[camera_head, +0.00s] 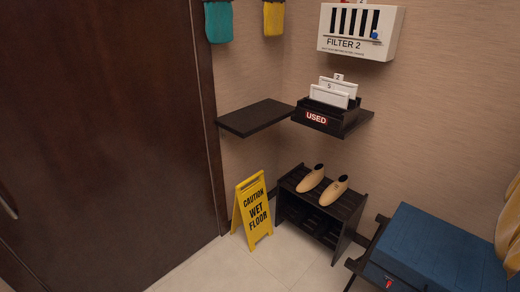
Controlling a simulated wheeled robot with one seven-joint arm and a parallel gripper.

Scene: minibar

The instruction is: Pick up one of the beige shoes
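Two beige shoes rest side by side on the slatted top of a small black rack. The left shoe (312,179) lies close to the wall corner. The right shoe (334,191) is a little nearer and lower in the picture. A narrow gap shows between them. Both have dark openings toward the back. The black shoe rack (350,207) stands on the floor against the right wall. My gripper is not in view.
A yellow wet-floor sign (252,211) stands left of the rack. A blue cushioned bench (440,246) stands to the right. Above the rack are a black shelf (256,117) and a box marked USED (318,118). Pale floor (278,262) in front is clear.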

